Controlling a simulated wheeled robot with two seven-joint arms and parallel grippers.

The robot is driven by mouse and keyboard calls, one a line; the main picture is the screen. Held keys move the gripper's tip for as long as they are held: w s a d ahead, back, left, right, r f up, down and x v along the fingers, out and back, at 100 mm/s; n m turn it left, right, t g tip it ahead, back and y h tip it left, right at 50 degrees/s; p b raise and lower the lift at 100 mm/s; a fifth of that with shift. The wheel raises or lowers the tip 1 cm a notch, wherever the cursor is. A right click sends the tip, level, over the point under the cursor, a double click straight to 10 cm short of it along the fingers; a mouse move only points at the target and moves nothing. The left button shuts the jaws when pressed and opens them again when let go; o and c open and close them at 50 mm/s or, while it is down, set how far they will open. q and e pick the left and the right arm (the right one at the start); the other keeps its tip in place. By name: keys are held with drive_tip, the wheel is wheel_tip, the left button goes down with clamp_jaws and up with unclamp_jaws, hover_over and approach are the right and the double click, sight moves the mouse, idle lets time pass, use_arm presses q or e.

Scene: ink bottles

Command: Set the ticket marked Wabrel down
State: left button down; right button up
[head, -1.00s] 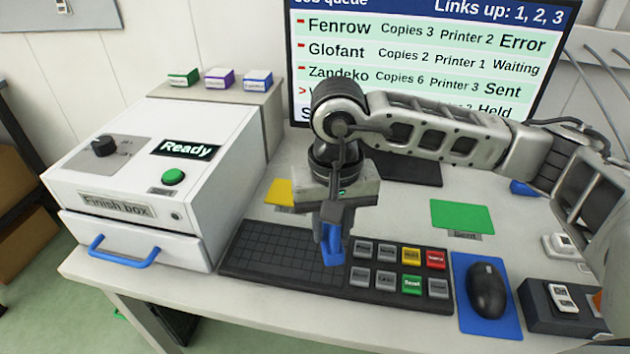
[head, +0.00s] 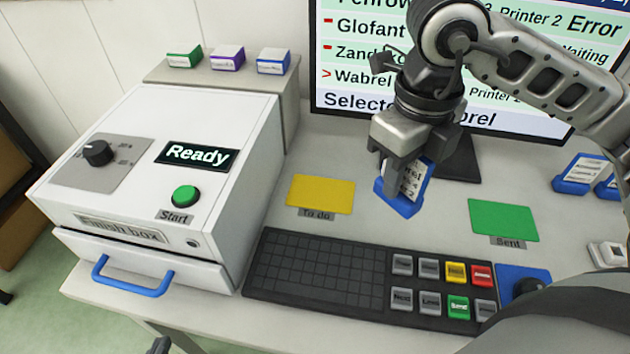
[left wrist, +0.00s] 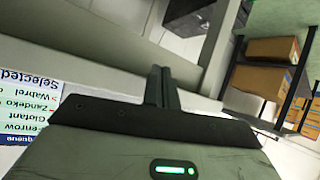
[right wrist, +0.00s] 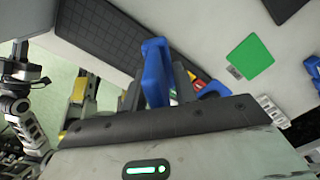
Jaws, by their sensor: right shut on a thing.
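A blue ticket holder with a white card (head: 411,189) is in my right gripper (head: 402,176). Its print is small and partly covered by the fingers, so I cannot read the whole name. In the head view it shows between the yellow To do mat (head: 320,194) and the green Sent mat (head: 504,219); I cannot tell its height over the desk. The right wrist view shows the blue holder (right wrist: 153,72) between the fingers. My left gripper (left wrist: 162,88) has its fingers together and empty, away from the ticket.
Two other blue ticket holders (head: 580,173) stand at the desk's right. The keyboard (head: 325,268) lies in front of the mats. The white finish box (head: 160,165) stands left, its screen reading Ready. The monitor (head: 350,60) stands behind, with Wabrel marked. Both mats look bare.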

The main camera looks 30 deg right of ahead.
drive_tip(key=shift+m, duration=0.3)
drive_tip(key=shift+w, duration=0.35)
drive_tip(key=w+f, duration=0.3)
drive_tip(key=w, duration=0.1)
drive_tip(key=w+a+f, duration=0.1)
drive_tip(key=w+f, duration=0.2)
drive_tip(key=w, duration=0.1)
drive_tip(key=w+f+p, duration=0.1)
drive_tip(key=w+f, duration=0.2)
drive_tip(key=w, duration=0.2)
drive_tip(key=shift+a+f, duration=0.15)
drive_tip(key=shift+f, duration=0.1)
drive_tip(key=shift+w+f, duration=0.1)
drive_tip(key=shift+f, duration=1.85)
drive_tip(key=o, duration=1)
drive_tip(key=shift+r, duration=0.1)
